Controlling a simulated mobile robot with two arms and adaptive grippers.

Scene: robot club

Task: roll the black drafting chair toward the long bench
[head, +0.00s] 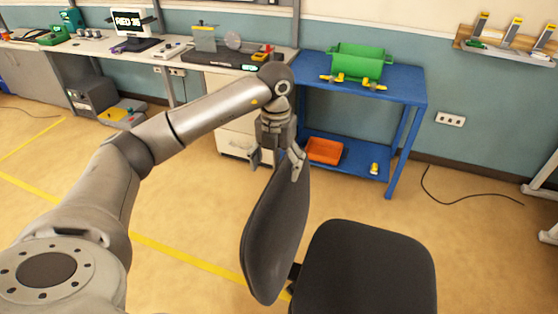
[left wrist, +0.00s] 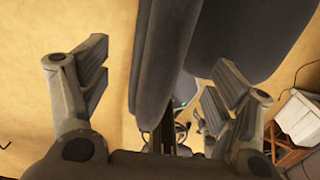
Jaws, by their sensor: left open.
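The black drafting chair shows its backrest (head: 272,235) and its seat (head: 365,268) at the bottom centre of the head view; its base is hidden below. My left gripper (head: 277,165) is open at the top of the backrest, pointing down. In the left wrist view, the backrest (left wrist: 160,55) runs edge-on between the two spread fingers, with gaps on both sides. The seat (left wrist: 245,35) lies to its right. The long bench (head: 85,46) stands along the wall at the upper left. My right gripper is not in view.
A blue table (head: 405,84) with a green bin (head: 358,62) on top and an orange tray (head: 325,150) below stands beyond the chair. A white drawer unit (head: 235,143) is beside it. A black cable (head: 460,202) lies at right. Open floor with yellow lines stretches left.

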